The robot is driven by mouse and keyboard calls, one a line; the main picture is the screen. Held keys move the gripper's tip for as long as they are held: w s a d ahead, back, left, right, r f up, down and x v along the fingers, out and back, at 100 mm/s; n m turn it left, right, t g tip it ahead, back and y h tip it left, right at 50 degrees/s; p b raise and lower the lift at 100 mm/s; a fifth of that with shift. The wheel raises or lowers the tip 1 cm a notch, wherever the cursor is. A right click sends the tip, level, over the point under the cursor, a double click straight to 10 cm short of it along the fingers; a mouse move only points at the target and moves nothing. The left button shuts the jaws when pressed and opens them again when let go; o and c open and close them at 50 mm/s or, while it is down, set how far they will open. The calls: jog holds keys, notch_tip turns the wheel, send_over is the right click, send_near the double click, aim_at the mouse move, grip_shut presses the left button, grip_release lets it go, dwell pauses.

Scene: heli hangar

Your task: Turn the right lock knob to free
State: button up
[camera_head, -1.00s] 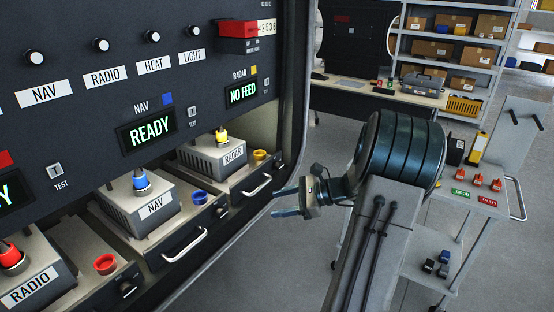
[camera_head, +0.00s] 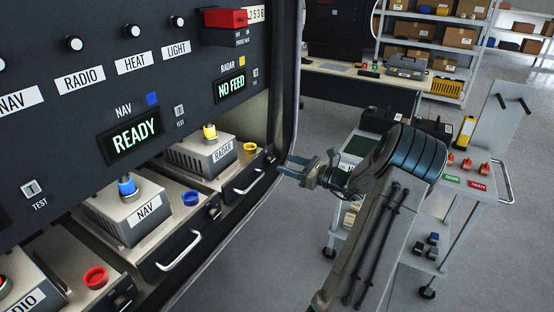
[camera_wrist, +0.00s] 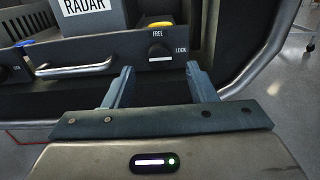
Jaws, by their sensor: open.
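The right lock knob (camera_wrist: 158,52) is a dark round knob on the RADAR drawer front (camera_wrist: 105,58), with FREE printed above it and LOCK to its right. A white mark shows at its lower edge; I cannot tell surely which way it points. In the head view the knob is too small to read. My gripper (camera_wrist: 160,68) is open, its two blue-grey fingers apart on either side of the knob's line, with the knob ahead between the tips. In the head view my gripper (camera_head: 284,166) is just right of the drawer front. I see no contact with the knob.
A drawer handle (camera_wrist: 75,69) lies left of the knob, and the cabinet's curved edge (camera_wrist: 245,60) lies right. The NAV drawer (camera_head: 150,248) is further left. A tool cart (camera_head: 470,186) stands at the right. Open floor lies between cabinet and cart.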

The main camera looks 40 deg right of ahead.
aim_at(273, 159)
jog(key=shift+x, duration=2.4)
jog(key=c, duration=0.9)
jog(key=shift+c, duration=0.2)
